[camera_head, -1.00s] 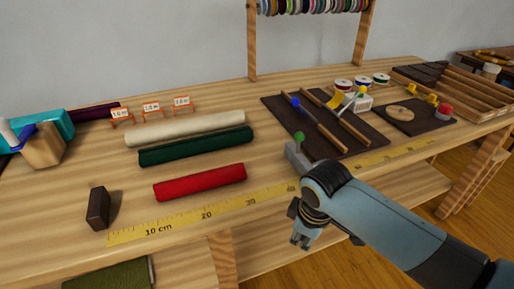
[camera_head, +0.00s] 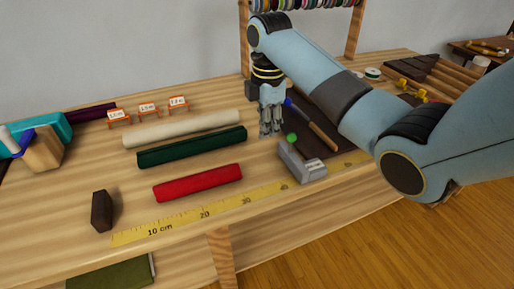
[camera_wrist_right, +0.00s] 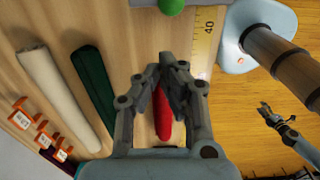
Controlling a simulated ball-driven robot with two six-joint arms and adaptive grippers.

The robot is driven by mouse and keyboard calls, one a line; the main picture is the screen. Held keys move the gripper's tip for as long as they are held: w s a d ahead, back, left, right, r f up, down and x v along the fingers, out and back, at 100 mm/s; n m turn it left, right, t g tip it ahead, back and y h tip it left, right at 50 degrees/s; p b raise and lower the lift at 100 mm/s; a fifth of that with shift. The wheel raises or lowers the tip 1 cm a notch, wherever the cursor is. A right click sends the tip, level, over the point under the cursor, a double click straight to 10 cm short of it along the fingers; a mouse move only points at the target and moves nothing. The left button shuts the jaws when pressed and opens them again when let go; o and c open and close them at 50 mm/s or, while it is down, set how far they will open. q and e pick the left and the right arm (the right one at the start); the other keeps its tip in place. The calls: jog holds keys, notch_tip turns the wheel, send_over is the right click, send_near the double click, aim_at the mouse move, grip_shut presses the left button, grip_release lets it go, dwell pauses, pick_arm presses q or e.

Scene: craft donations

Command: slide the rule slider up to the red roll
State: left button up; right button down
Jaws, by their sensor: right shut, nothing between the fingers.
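The rule slider, a grey block with a green knob (camera_head: 303,165), sits at the yellow rule (camera_head: 225,211), beyond the 40 mark. The red roll (camera_head: 198,182) lies left of it, with a gap between. My right gripper (camera_head: 270,132) is shut and empty, above the table behind and left of the slider. In the right wrist view its shut fingers (camera_wrist_right: 168,60) overlap part of the red roll (camera_wrist_right: 163,115); the slider's green knob (camera_wrist_right: 172,5) shows at the top edge. My left gripper (camera_wrist_right: 265,108) shows small beyond the table edge; its opening is unclear.
A green roll (camera_head: 192,146) and a cream roll (camera_head: 182,129) lie behind the red one. A dark brown block (camera_head: 102,211) stands at the rule's left end. A dark board with sticks (camera_head: 320,130) lies right of the gripper. The table between red roll and slider is clear.

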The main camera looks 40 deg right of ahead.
aim_at(222, 168)
notch_tip(222, 168, down, 10)
jog(key=shift+a+r+b, duration=0.1)
jog(key=shift+a+b, duration=0.05)
jog(key=shift+b, duration=0.3)
jog(key=a, duration=0.3)
jog(key=shift+w+a+r+p, duration=0.15)
jog(key=shift+w+r+p, duration=0.05)
jog(key=shift+w+p, duration=0.15)
jog(key=shift+a, duration=0.15)
jog(key=a, duration=0.2)
jog(key=w+a+p, duration=0.1)
jog(key=a, duration=0.2)
jog(key=w+a, duration=0.1)
jog(key=a, duration=0.1)
jog(key=shift+a, duration=0.35)
